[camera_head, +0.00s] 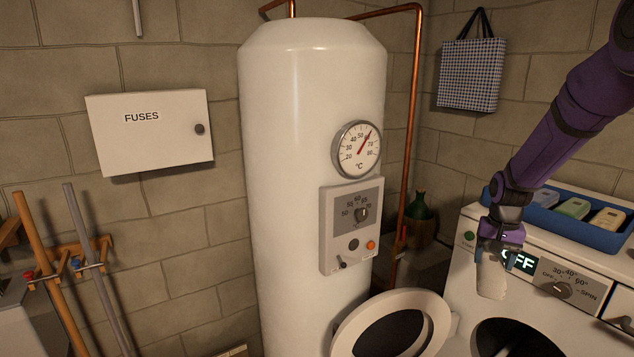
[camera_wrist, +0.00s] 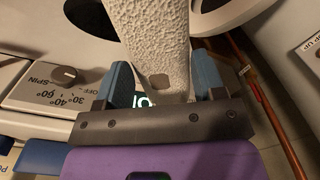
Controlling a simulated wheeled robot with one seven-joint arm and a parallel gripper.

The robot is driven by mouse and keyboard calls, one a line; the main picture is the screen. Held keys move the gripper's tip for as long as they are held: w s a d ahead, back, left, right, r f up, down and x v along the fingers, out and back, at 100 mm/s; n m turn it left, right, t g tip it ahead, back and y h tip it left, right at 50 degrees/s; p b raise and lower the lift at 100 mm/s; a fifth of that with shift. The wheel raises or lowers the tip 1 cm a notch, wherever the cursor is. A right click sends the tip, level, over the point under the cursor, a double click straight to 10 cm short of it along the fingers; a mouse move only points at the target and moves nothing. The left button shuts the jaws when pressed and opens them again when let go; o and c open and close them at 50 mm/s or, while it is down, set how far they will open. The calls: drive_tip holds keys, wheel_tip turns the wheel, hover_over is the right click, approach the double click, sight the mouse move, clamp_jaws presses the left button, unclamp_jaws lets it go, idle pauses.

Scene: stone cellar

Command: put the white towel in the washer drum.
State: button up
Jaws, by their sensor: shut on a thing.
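The white towel (camera_wrist: 155,35) hangs from my gripper (camera_wrist: 168,88), pinched between its two blue fingers in the wrist view. In the head view the towel (camera_head: 491,279) is a small pale piece below my gripper (camera_head: 497,247), in front of the washer's control panel. The washer (camera_head: 464,273) stands at the lower right. Its round door (camera_head: 438,311) is swung open to the left. The drum opening (camera_head: 512,340) is dark and partly cut off by the bottom edge; the towel is above it, outside the drum.
A blue tray (camera_head: 545,215) with several coloured boxes stands on top of the washer. The panel has a dial (camera_head: 562,289) and a display reading OFF. A white boiler (camera_head: 300,180) stands left of the door. A checked bag (camera_head: 470,75) hangs on the wall.

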drive_tip(key=a+f+n, duration=0.5)
drive_tip(key=a+f, duration=0.8)
drive_tip(key=f, duration=0.4)
drive_tip(key=shift+w+a+n, duration=0.3)
drive_tip(key=shift+w+a, duration=0.05)
drive_tip(key=shift+w, duration=0.1)
